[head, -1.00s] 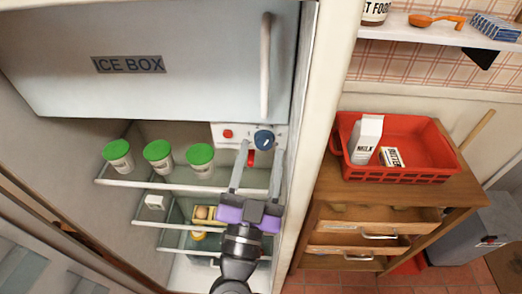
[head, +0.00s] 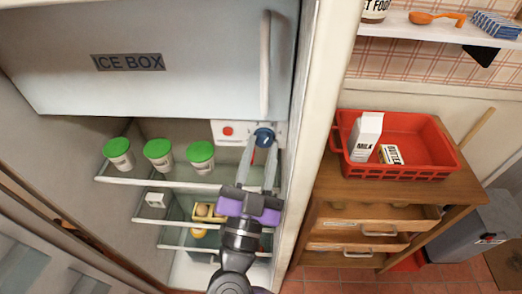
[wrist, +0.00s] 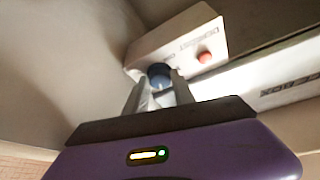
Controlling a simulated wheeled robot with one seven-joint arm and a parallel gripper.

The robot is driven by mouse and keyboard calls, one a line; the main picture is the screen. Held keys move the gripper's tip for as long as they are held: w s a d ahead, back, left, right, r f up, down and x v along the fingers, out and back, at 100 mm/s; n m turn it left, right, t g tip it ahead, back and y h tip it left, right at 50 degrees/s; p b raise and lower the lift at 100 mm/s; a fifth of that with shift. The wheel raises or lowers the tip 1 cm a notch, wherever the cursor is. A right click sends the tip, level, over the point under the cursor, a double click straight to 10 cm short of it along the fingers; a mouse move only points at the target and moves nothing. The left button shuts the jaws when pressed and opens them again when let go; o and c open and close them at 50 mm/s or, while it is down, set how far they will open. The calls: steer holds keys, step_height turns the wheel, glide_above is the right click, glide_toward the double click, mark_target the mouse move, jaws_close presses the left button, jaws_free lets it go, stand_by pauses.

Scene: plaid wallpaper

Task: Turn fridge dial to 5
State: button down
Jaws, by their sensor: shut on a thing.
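The fridge dial is a round blue knob (head: 264,137) on a white control panel (head: 233,133) under the ice box door. It also shows in the wrist view (wrist: 159,74), where the panel (wrist: 180,40) carries lettering and a red button (wrist: 204,57). My gripper (head: 262,148) reaches up from below with its fingers on either side of the dial, shut on it. In the wrist view the fingertips (wrist: 162,86) flank the lower part of the dial. The number the dial points to is too small to read.
The ice box door (head: 150,60) is shut above, with a vertical white handle (head: 265,65). Shelves with green-lidded tubs (head: 158,155) lie to the left and below. The fridge's right wall (head: 318,130) is close beside my gripper. A red basket (head: 400,174) stands outside on a wooden cabinet.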

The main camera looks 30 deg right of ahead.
steer(key=m+g, duration=0.1)
steer(key=m, duration=0.2)
steer(key=m+g+h, duration=0.1)
steer(key=m+g, duration=0.1)
steer(key=m, duration=0.2)
steer(key=shift+w+a+r+p, duration=0.15)
steer(key=shift+r+p, duration=0.05)
steer(key=shift+p, duration=0.1)
steer(key=m+g, duration=0.1)
steer(key=m, duration=0.1)
steer(key=m+g, duration=0.1)
steer(key=m, duration=0.2)
steer(key=shift+a+r+y, duration=0.1)
steer(key=shift+r+y, duration=0.1)
steer(key=shift+y, duration=0.1)
steer(key=m+g+y, duration=0.1)
steer(key=m, duration=0.3)
steer(key=shift+r+m, duration=0.15)
steer(key=shift+m, duration=0.25)
steer(key=shift+r+m+g+y+b, duration=0.1)
steer(key=shift+m+g+y+b, duration=0.1)
steer(key=shift+m+y, duration=0.65)
steer(key=shift+r+m+g+y+b, duration=0.15)
steer(key=shift+m+y, duration=0.2)
steer(key=shift+m, duration=0.9)
steer(key=c, duration=1.1)
jaws_free()
steer(key=shift+o, duration=0.2)
